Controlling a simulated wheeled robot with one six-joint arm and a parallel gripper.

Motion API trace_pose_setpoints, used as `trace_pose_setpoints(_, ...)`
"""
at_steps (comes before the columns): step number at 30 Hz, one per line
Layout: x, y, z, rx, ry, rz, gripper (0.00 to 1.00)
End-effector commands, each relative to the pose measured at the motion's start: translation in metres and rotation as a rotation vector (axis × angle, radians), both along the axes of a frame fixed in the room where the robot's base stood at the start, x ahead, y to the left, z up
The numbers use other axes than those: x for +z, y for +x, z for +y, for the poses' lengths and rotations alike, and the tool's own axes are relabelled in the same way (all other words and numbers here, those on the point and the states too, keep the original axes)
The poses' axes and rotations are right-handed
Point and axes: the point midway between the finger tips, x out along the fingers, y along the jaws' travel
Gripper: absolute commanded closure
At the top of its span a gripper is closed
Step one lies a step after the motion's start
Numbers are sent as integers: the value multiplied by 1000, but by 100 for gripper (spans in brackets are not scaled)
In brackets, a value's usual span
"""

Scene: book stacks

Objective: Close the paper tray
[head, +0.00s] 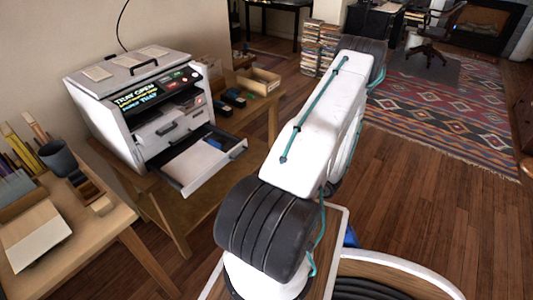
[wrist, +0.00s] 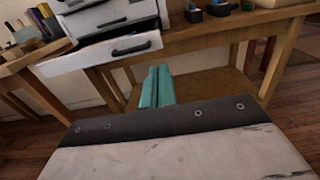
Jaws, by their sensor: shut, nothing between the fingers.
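The paper tray (head: 187,183) is pulled out of the lower front of a white printer (head: 122,121), with white paper and a small blue item in it. The printer's display (head: 152,92) reads "TRAY OPEN". In the wrist view the tray's front (wrist: 150,42) shows with its dark handle (wrist: 131,47) at upper left. My gripper (wrist: 158,70) has two teal fingers that are shut together with nothing between them. In that picture the fingertips appear just below and right of the handle; I see no contact. In the head view my arm hides the gripper.
The printer stands on a wooden table (head: 180,213). Another handled drawer front (head: 168,128) above the tray is in. A wooden desk (head: 90,238) with books and a dark cup (head: 57,156) is at left. An open box (head: 258,81) sits behind. Floor at right is clear.

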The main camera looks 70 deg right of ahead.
Motion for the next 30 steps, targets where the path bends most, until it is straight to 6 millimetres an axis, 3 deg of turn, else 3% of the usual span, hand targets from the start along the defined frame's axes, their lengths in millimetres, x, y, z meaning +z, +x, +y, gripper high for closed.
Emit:
trace_pose_setpoints(15, 1, 102, -23, 9, -3, 1, 100)
trace_pose_setpoints(21, 1, 122, -28, 8, -3, 1, 100)
trace_pose_setpoints(30, 1, 127, -30, 5, -2, 0, 100)
